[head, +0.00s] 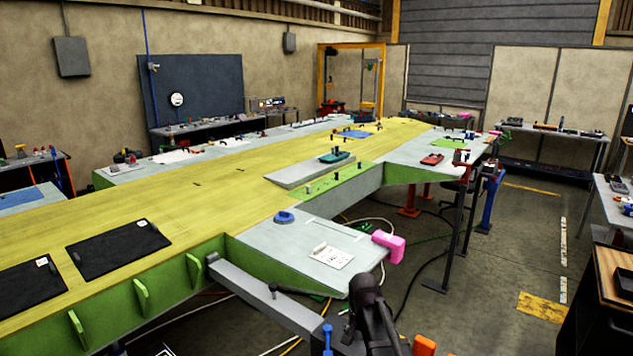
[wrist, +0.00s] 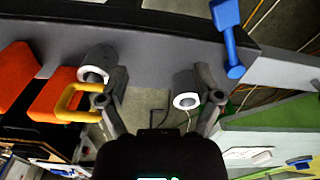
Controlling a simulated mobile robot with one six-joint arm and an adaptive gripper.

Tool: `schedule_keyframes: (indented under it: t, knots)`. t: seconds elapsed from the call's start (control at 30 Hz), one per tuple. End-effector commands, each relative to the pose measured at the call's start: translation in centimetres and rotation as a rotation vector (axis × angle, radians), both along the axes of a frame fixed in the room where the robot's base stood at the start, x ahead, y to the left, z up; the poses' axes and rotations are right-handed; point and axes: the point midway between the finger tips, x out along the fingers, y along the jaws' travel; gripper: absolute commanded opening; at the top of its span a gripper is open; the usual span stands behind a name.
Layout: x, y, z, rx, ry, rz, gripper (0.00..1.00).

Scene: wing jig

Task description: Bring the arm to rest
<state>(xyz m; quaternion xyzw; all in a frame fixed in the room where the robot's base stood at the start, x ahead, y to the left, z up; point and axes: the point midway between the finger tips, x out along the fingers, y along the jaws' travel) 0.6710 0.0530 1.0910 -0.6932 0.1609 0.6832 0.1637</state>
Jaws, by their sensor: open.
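My gripper (wrist: 160,98) shows in the wrist view with its two dark fingers spread apart. Nothing is held between them. Grey cylinders with white ends stand near the two fingertips; whether they touch the fingers I cannot tell. In the head view a dark jointed part, which looks like my arm, rises at the bottom edge, right of the grey jig beam (head: 262,300). The fingertips cannot be made out there.
The long wing panel (head: 235,185) fills the left and middle. A blue clamp (wrist: 228,40) and a yellow handle (wrist: 75,103) show near my gripper. Open floor (head: 510,255) lies right.

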Motion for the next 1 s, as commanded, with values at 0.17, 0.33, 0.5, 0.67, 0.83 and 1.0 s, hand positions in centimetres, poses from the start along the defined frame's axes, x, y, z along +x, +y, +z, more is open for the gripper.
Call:
schedule_keyframes:
  t: [0.17,0.33,0.5,0.67,0.83,1.0]
  knots:
    - [-7.2,-2.8,-3.5,-0.003,0.007,0.207,0.83]
    - [-11.4,-4.5,-5.2,-0.004,0.013,0.366,0.83]
    - [-13.3,-5.2,-5.8,-0.005,0.014,0.450,0.83]
    - [-13.4,-5.3,-5.8,-0.005,0.015,0.466,0.83]
    - [-13.4,-5.3,-5.7,-0.005,0.015,0.465,0.83]
    - [-13.3,-5.3,-5.7,-0.005,0.015,0.464,0.83]
